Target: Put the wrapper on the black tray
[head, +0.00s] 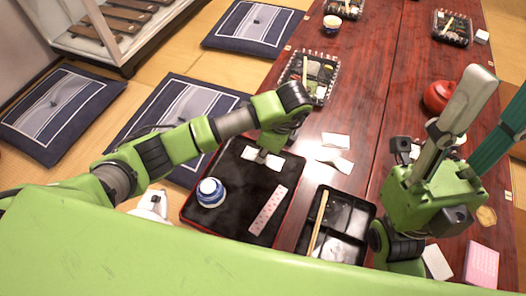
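The black tray (230,172) with a red rim lies on the table at the lower centre. A long pink patterned paper strip (268,210), which looks like the wrapper, lies flat on it. My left gripper (262,155) points down over the tray's far part, at a small white paper piece (275,162). Its fingertips partly cover that paper; whether they grip it cannot be told. My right gripper (497,105) is raised at the right, its long fingers spread apart with nothing visible between them.
A blue and white cup (211,192) stands on the tray. White papers (336,140) lie beyond it. A divided black box (345,216) with chopsticks (318,225) is to its right. A red pot (437,96) and a pink box (481,264) are at the right.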

